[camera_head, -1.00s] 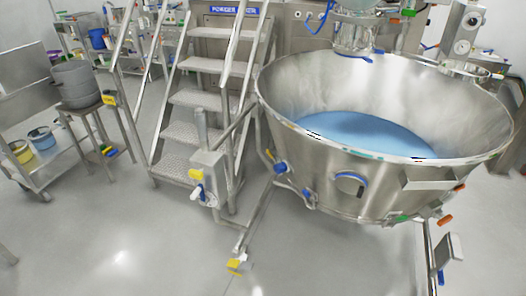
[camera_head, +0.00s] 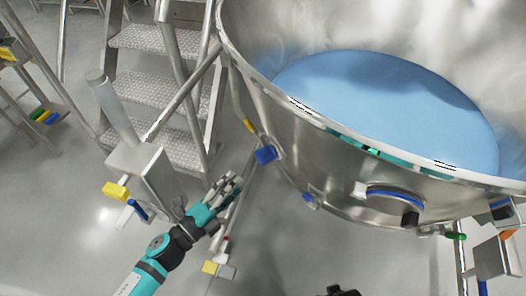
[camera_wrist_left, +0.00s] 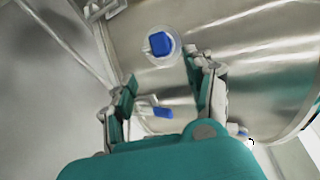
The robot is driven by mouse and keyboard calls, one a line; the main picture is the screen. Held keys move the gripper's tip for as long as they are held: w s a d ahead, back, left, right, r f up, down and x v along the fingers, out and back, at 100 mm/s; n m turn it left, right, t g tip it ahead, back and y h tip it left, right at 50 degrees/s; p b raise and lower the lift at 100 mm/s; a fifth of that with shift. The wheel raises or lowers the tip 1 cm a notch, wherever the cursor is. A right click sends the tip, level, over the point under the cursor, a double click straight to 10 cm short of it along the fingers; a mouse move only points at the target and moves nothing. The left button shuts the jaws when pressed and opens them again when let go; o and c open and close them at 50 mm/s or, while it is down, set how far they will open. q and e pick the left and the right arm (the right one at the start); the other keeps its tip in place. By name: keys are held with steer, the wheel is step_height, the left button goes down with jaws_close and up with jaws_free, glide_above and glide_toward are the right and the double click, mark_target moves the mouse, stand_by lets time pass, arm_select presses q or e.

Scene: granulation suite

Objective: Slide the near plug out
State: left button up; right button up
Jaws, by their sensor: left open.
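A blue plug (camera_head: 265,155) sits on the lower outer wall of the big steel bowl (camera_head: 330,160). A smaller blue piece (camera_head: 310,200) is lower to its right. I cannot tell for sure which is the near plug. My left gripper (camera_head: 228,184) is open and empty, below and left of the first blue plug, apart from it. In the left wrist view, a blue plug (camera_wrist_left: 160,43) on a round pale fitting shows just beyond the open fingers (camera_wrist_left: 160,74). Another blue piece (camera_wrist_left: 162,112) shows between the fingers, farther off.
A steel box on a post (camera_head: 145,170), with yellow and blue handles, stands left of my left arm. Metal steps (camera_head: 150,38) rise behind it. Blue material (camera_head: 385,105) lies in the bowl. Grey floor (camera_head: 60,230) at the lower left is clear.

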mark_target(259, 161)
arm_select(q)
steer(key=x, duration=1.3)
steer(key=shift+w+a, duration=0.15)
steer(key=shift+a, duration=0.1)
steer(key=shift+r, duration=0.1)
steer(key=shift+c, duration=0.4)
jaws_close()
